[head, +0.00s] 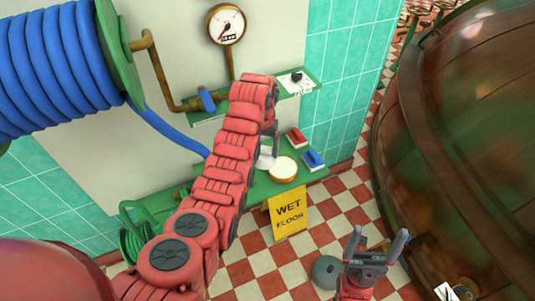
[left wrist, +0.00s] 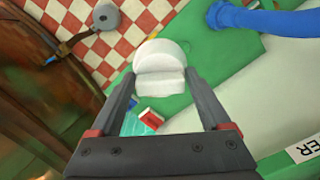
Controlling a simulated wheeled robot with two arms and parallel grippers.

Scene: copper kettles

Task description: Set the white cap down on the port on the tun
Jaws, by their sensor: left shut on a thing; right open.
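My left gripper (left wrist: 160,88) is shut on the white cap (left wrist: 160,84), which sits between its two dark fingers. In the head view, the cap (head: 264,160) shows small beside my left arm, over the green shelf. A pale round disc (head: 284,168) appears just right of it; I cannot tell whether it is part of the cap. The copper tun (head: 460,130) fills the right side, well apart from the cap; it is at the left in the left wrist view (left wrist: 40,110). I cannot make out the port. My right gripper (head: 377,243) is open and empty, low near the tun.
A red block (head: 297,137) and a blue block (head: 312,159) sit on the green shelf (head: 262,188). A yellow wet-floor sign (head: 288,213) stands on the checkered floor. A grey round object (head: 326,272) is left of my right gripper. A blue hose reel (head: 60,70) hangs upper left.

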